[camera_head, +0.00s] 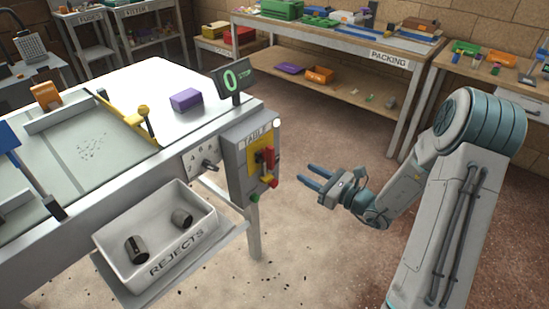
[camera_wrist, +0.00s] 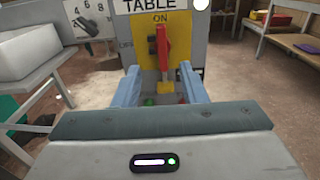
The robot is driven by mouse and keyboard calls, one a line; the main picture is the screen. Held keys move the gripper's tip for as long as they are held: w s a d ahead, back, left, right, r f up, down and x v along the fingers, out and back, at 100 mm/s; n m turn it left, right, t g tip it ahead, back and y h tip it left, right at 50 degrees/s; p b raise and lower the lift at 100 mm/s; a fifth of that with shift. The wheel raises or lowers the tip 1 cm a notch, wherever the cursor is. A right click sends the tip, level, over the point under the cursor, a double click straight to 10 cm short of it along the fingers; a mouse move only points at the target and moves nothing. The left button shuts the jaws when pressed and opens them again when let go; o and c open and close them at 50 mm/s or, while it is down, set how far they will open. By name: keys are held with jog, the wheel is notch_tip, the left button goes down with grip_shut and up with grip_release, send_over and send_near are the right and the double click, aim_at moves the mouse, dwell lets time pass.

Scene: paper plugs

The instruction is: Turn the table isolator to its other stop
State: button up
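The table isolator is a red handle (camera_head: 267,158) on a yellow plate, on the front of a grey box (camera_head: 238,165) labelled TABLE at the table's corner. In the wrist view the red handle (camera_wrist: 163,47) stands upright, its top near the word ON on the yellow plate (camera_wrist: 153,65). My gripper (camera_head: 311,179) is open, with its blue fingers pointing at the box from the right, apart from the handle. In the wrist view the gripper's fingers (camera_wrist: 163,80) stand left and right of the handle's lower part. Nothing is between them that I can see held.
A white REJECTS bin (camera_head: 155,240) with dark cylinders hangs left of the box. A numbered dial (camera_head: 203,158) sits between them. A display (camera_head: 233,80) reading 0 stands above the box. The PACKING bench (camera_head: 390,62) is behind. Floor around my gripper is clear.

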aim_at(274, 154)
jog(key=x, duration=1.3)
jog(key=shift+w+a+f, duration=0.1)
jog(key=shift+w+a, duration=0.1)
jog(key=shift+w, duration=0.2)
grip_shut()
